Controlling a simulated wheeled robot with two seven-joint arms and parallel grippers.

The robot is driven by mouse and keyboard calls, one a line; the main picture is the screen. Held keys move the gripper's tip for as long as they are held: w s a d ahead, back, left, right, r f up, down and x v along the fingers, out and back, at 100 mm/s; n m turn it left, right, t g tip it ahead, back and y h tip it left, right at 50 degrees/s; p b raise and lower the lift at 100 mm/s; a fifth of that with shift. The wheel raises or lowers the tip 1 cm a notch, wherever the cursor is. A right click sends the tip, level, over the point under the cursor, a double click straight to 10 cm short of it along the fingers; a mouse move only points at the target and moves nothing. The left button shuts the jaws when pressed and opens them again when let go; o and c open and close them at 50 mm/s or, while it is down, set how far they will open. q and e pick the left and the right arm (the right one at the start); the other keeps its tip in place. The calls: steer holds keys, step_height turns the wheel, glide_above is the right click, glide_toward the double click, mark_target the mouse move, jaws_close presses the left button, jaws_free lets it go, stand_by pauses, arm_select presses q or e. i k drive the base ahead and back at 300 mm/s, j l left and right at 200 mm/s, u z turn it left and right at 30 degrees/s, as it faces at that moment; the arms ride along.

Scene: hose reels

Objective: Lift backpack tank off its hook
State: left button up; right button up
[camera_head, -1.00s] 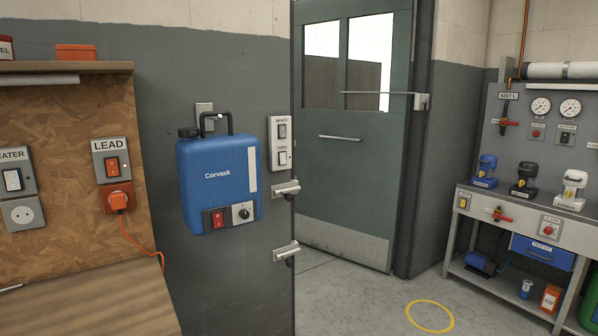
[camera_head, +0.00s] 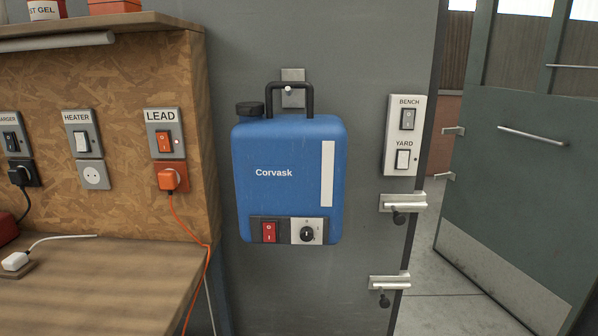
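The blue backpack tank (camera_head: 275,190), labelled Corvask, hangs upright against the grey wall. Its black handle (camera_head: 289,86) loops up in front of a metal hook plate (camera_head: 292,97), with the hook's tip showing inside the loop. A black cap (camera_head: 250,109) sits at its top left. A red rocker switch (camera_head: 269,232) and a dark knob (camera_head: 307,234) are low on its front. Neither of my grippers shows in the view.
A wooden workbench (camera_head: 100,285) with a chipboard back stands at the left. An orange lead (camera_head: 189,220) hangs from the LEAD socket down over the bench edge. BENCH and YARD switches (camera_head: 404,135) and two metal brackets are right of the tank. A green door (camera_head: 520,170) stands further right.

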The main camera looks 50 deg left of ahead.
mark_target(290, 171)
steer(key=i+u, duration=0.2)
steer(key=u, duration=0.2)
steer(key=i+l+u, duration=0.15)
steer(key=u, duration=0.3)
steer(key=i+l+u, duration=0.2)
steer(key=u, duration=0.2)
steer(key=i+l+u, duration=0.15)
steer(key=u, duration=0.3)
steer(key=l, duration=0.1)
